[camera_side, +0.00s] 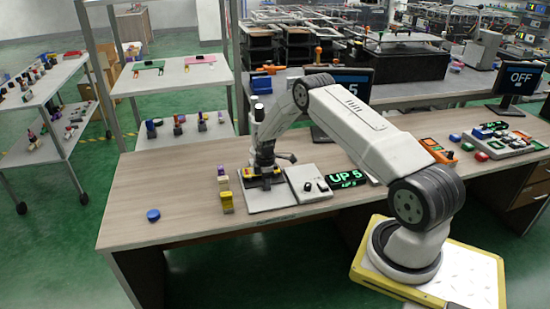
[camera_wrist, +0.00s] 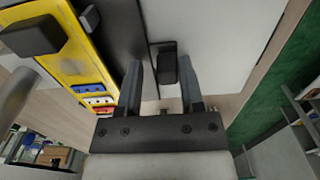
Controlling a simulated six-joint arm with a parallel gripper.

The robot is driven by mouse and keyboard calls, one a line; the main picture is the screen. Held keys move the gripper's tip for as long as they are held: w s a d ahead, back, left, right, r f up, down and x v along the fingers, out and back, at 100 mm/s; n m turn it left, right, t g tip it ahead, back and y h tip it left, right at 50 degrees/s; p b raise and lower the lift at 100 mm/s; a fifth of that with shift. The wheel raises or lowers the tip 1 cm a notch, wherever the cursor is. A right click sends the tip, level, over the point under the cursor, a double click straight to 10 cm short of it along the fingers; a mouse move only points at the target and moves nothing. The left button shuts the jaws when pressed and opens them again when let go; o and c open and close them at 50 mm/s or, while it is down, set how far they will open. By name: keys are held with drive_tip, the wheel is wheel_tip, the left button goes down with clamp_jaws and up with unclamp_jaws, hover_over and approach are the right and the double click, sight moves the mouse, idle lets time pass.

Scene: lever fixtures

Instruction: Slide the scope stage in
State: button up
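A white fixture plate (camera_side: 270,198) stands on the wooden bench, with a black and yellow unit (camera_side: 262,182) on it that looks like the scope stage. In the wrist view the yellow part (camera_wrist: 62,60) with blue and red pieces lies at left, beside a dark strip. A dark upright handle or knob (camera_wrist: 166,64) rises between my fingers. My gripper (camera_wrist: 160,82) is open, pointing down over the fixture, one finger on each side of the knob. A gap shows on the left side; contact on the right is unclear. In the side view my gripper (camera_side: 264,158) hides part of the stage.
A yellow block (camera_side: 226,202) and small purple and white pieces stand to the left. A blue cap (camera_side: 153,215) lies on otherwise clear bench at far left.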

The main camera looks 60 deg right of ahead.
drive_tip(key=shift+o, duration=0.5)
drive_tip(key=shift+a+r, duration=0.1)
drive_tip(key=shift+s+r, duration=0.1)
drive_tip(key=shift+r, duration=3.7)
drive_tip(key=shift+r, duration=0.1)
